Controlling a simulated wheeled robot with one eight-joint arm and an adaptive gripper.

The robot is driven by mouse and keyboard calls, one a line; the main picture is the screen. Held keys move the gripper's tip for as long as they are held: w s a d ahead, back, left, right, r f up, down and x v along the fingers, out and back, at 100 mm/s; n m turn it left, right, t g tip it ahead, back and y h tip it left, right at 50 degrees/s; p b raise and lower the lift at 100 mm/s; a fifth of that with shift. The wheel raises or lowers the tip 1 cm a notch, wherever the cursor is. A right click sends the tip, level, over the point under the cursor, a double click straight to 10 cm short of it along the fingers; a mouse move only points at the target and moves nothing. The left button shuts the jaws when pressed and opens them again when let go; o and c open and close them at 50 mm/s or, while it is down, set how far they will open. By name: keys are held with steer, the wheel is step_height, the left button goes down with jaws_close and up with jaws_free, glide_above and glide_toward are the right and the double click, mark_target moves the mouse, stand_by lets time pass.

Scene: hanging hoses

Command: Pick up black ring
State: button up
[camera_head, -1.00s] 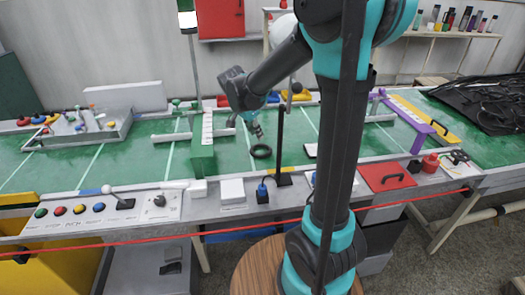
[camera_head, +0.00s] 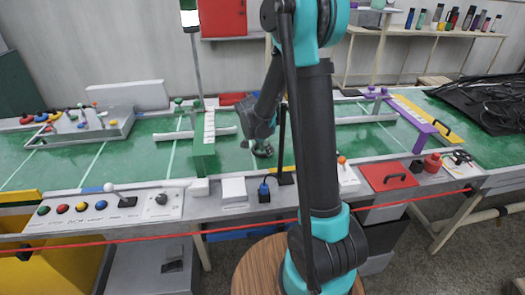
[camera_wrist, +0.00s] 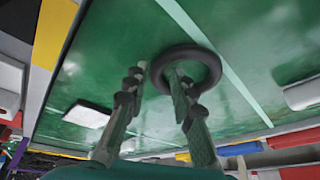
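The black ring (camera_wrist: 208,60) lies flat on the green table top (camera_wrist: 245,25) in the wrist view. My gripper (camera_wrist: 155,75) is open with its two fingers apart. The right finger's tip overlaps the ring's opening, and the left finger's tip is just outside the ring's left edge. The near-left part of the rim shows between or behind the fingers; whether they touch it I cannot tell. In the head view my gripper (camera_head: 262,150) is low over the table and hides most or all of the ring.
A green block with a white top (camera_head: 204,150) stands left of my gripper. A thin black post (camera_head: 283,140) stands close on its right. A white box (camera_head: 233,189) and a blue item (camera_head: 263,191) are on the front ledge. In the wrist view a white rectangle (camera_wrist: 87,114) lies left of the fingers.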

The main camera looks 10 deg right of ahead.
steer(key=shift+w+d+f, duration=0.15)
steer(key=shift+d+f, duration=0.05)
steer(key=shift+f, duration=0.45)
jaws_close()
steer(key=shift+r, duration=0.1)
